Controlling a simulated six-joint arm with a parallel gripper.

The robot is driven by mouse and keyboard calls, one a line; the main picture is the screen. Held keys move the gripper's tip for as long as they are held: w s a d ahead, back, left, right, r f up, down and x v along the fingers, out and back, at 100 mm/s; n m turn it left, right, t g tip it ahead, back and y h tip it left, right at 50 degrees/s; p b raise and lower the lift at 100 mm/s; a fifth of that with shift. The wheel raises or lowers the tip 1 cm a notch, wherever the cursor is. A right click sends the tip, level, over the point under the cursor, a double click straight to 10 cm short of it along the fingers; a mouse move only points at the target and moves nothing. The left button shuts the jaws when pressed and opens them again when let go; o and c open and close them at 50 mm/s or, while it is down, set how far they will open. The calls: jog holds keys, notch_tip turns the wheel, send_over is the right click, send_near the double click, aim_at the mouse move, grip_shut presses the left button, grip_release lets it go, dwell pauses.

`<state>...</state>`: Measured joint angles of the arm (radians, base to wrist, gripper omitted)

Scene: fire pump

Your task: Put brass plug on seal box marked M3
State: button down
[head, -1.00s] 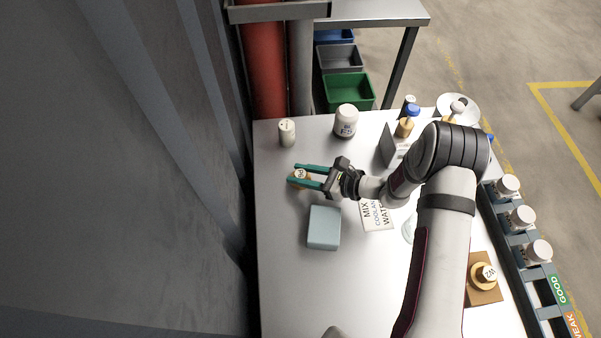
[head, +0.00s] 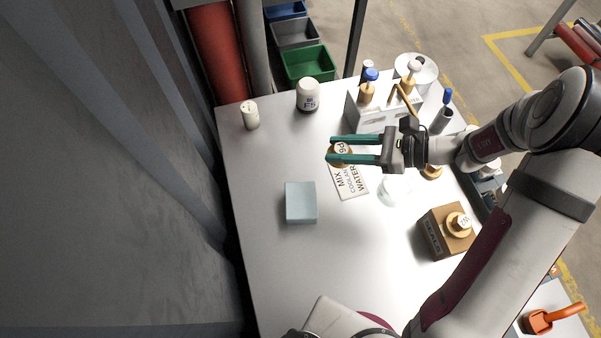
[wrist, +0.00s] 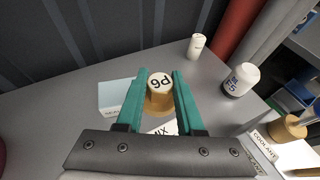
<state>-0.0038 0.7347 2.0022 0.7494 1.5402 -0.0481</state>
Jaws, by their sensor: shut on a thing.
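My gripper (head: 362,152) has two green fingers, shut on a brass plug (head: 345,158) with a white top lettered P6, which reads upside down in the wrist view. The plug (wrist: 160,102) sits between the fingertips there, held above the table. A brown box (head: 433,239) stands to the right of and nearer than my gripper, with a brass piece (head: 458,224) with a white lettered top on it. The lettering on the box front is too small to read, and I see no clear M3.
A pale blue block (head: 300,203) and a MIX COOLANT WATER card (head: 350,183) lie on the table (head: 280,270). A clear round dish (head: 395,190) is right of the card. White bottles (head: 307,96) (head: 250,115) and a holder (head: 378,119) with brass-necked items stand behind. The table's near left is clear.

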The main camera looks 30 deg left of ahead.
jog(key=s+d+r, duration=0.2)
jog(key=s+d, duration=0.2)
jog(key=d, duration=0.2)
send_over(302, 200)
notch_tip(302, 200, down, 6)
jog(key=shift+r, duration=0.1)
notch_tip(302, 200, down, 4)
jog(key=shift+f, duration=0.1)
jog(key=shift+f, duration=0.15)
jog(key=c, duration=0.5)
grip_release()
jog(key=shift+c, duration=0.2)
